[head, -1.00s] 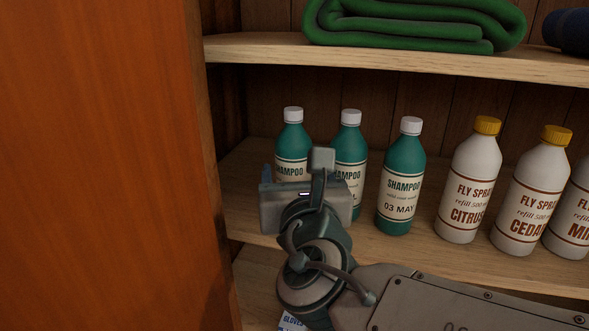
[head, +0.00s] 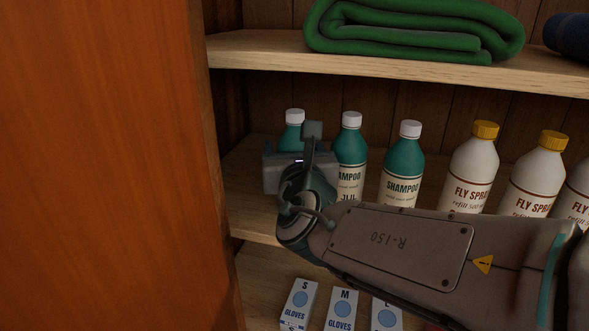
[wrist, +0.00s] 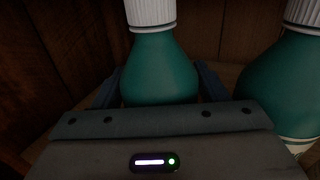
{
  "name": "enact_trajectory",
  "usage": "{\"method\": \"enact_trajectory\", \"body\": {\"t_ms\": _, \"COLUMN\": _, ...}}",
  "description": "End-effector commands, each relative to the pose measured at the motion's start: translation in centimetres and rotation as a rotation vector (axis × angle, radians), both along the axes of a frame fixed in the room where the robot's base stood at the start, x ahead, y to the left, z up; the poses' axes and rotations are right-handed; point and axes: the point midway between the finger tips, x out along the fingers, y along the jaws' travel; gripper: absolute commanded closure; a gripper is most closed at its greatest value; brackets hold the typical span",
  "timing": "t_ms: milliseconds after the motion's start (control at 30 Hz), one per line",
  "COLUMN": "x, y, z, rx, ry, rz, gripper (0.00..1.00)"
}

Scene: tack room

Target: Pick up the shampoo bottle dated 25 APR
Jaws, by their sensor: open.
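Three teal shampoo bottles with white caps stand on the middle shelf. The left bottle (head: 292,137) shows only its cap and shoulder, and my gripper hides its label and date. The middle bottle (head: 351,150) has a partly covered label with "JUL" visible. The right bottle (head: 402,165) read 03 MAY earlier; my arm now covers its date. My gripper (head: 300,172) is open in front of the left bottle. In the wrist view the left bottle (wrist: 160,70) is between the two fingers, with the middle bottle (wrist: 285,90) just outside to the right.
White fly spray bottles with yellow caps, such as this one (head: 474,165), stand to the right on the shelf (head: 250,205). A brown wooden panel (head: 105,165) borders the left. A green folded blanket (head: 415,30) lies above. Glove boxes (head: 341,310) stand below.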

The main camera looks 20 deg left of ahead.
Motion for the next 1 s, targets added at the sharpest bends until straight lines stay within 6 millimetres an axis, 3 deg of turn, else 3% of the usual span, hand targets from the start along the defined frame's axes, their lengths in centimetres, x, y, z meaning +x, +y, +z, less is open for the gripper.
{"method": "enact_trajectory", "body": {"t_ms": 67, "x": 0.0, "y": 0.0, "z": 0.0, "rx": 0.000, "ry": 0.000, "rz": 0.000, "gripper": 0.39}}
{"method": "enact_trajectory", "body": {"t_ms": 200, "x": 0.0, "y": 0.0, "z": 0.0, "rx": 0.000, "ry": 0.000, "rz": 0.000, "gripper": 0.78}}
{"method": "enact_trajectory", "body": {"t_ms": 233, "x": 0.0, "y": 0.0, "z": 0.0, "rx": 0.000, "ry": 0.000, "rz": 0.000, "gripper": 0.84}}
{"method": "enact_trajectory", "body": {"t_ms": 633, "x": 0.0, "y": -0.1, "z": 0.8, "rx": 0.003, "ry": -0.002, "rz": -0.002, "gripper": 0.84}}
{"method": "enact_trajectory", "body": {"t_ms": 867, "x": 0.1, "y": -0.1, "z": 3.6, "rx": 0.006, "ry": -0.003, "rz": -0.004, "gripper": 0.84}}
{"method": "enact_trajectory", "body": {"t_ms": 1000, "x": -1.9, "y": -1.2, "z": 3.6, "rx": 0.006, "ry": -0.001, "rz": 0.000, "gripper": 0.84}}
